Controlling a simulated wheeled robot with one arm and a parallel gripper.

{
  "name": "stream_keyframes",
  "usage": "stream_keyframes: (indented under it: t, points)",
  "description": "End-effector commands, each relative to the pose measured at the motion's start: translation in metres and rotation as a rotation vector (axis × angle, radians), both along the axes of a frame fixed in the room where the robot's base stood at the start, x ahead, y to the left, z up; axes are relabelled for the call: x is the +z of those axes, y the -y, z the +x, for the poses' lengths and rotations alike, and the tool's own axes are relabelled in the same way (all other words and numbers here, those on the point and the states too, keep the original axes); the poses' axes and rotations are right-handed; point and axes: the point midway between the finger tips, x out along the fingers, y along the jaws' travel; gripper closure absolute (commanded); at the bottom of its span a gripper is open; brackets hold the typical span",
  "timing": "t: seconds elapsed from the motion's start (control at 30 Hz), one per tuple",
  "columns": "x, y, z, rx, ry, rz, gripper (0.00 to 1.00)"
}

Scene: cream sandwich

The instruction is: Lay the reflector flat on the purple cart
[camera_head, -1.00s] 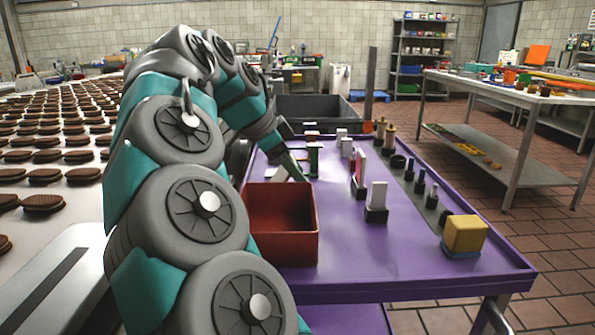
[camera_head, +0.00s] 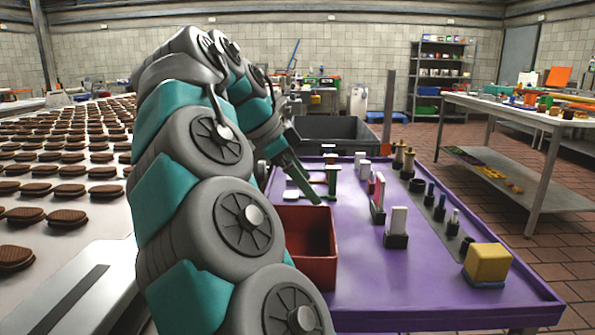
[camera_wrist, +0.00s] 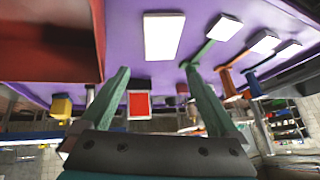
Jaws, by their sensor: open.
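A red rectangular plate with a pale border, which looks like the reflector (camera_wrist: 139,104), shows between my fingers in the wrist view, some way beyond them. In the head view a thin red-and-white plate (camera_head: 378,192) stands upright in a dark holder on the purple cart (camera_head: 385,285); it seems to be the same thing. My gripper (camera_head: 314,200) is open, with its green fingers over the cart just behind the red bin. The wrist view shows both fingers (camera_wrist: 162,80) apart with nothing held. I cannot tell the exact distance to the plate.
A red bin (camera_head: 322,262) stands at the cart's left edge. A white plate in a black base (camera_head: 397,221), a yellow block (camera_head: 488,262), a green stand (camera_head: 333,182) and several small pegs crowd the cart. The front middle is clear. A conveyor of cookies (camera_head: 65,200) is left.

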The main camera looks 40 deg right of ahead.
Motion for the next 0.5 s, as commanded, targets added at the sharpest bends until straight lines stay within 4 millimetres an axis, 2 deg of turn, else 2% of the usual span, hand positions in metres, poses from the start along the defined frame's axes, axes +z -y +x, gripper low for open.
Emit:
stream_keyframes:
  t: [0.1,0.5]
  points:
    - [0.009,-0.006,0.002,0.002,0.002,-0.001,0.04]
    - [0.021,-0.013,0.0,0.003,0.013,0.005,0.04]
